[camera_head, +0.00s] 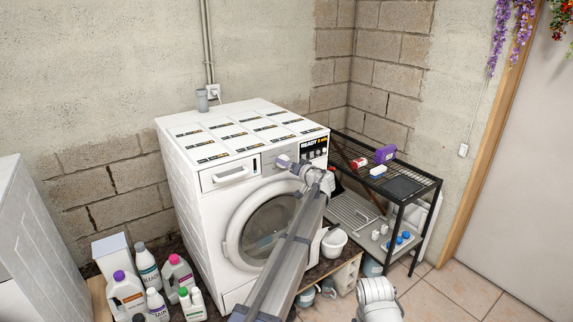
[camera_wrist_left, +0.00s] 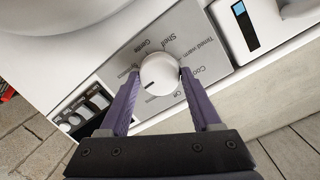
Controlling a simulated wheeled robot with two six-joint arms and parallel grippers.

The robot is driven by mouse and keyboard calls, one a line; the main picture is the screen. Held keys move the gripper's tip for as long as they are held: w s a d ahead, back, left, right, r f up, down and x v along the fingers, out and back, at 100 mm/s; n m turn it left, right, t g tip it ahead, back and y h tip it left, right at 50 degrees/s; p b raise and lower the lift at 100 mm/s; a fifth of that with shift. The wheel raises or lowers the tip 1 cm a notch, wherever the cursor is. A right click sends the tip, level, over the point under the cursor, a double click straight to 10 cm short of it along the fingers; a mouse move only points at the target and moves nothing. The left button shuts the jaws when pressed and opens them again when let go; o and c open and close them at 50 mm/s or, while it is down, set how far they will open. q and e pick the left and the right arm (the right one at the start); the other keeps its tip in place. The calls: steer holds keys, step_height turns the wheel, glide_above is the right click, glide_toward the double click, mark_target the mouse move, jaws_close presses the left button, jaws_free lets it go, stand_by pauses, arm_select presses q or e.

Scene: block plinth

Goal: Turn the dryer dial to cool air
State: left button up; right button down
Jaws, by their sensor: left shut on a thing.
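The dryer (camera_head: 190,190) is a white front-loading machine with a round door, standing against the back wall. Its dial (camera_head: 283,160) is a white round knob on the front panel; it fills the middle of the left wrist view (camera_wrist_left: 160,72). Its small dark mark points to the lower left there. Printed labels around it include Timed warm, Shelf, Gentle and Off; one starting with "Co" is partly hidden by a finger. My left gripper (camera_head: 296,167) is at the panel, its purple fingers (camera_wrist_left: 157,80) shut on opposite sides of the dial. My right gripper is out of view.
A black wire rack (camera_head: 437,183) with small items stands right of the dryer.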

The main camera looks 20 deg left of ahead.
arm_select(q)
steer(key=shift+a+f+n+t+y+b, duration=0.15)
steer(key=shift+n+t+b, duration=0.6)
steer(key=shift+n, duration=3.5)
steer(key=shift+d+f+n+t+y+b, duration=0.2)
steer(key=shift+n+b, duration=1)
steer(key=shift+n, duration=3)
steer(key=shift+a+r+n+t+y+b, duration=0.15)
steer(key=shift+n+t+b, duration=0.65)
steer(key=shift+n, duration=3.45)
steer(key=shift+f, duration=0.1)
steer(key=o, duration=1.4)
steer(key=shift+c, duration=0.2)
steer(key=shift+s, duration=0.1)
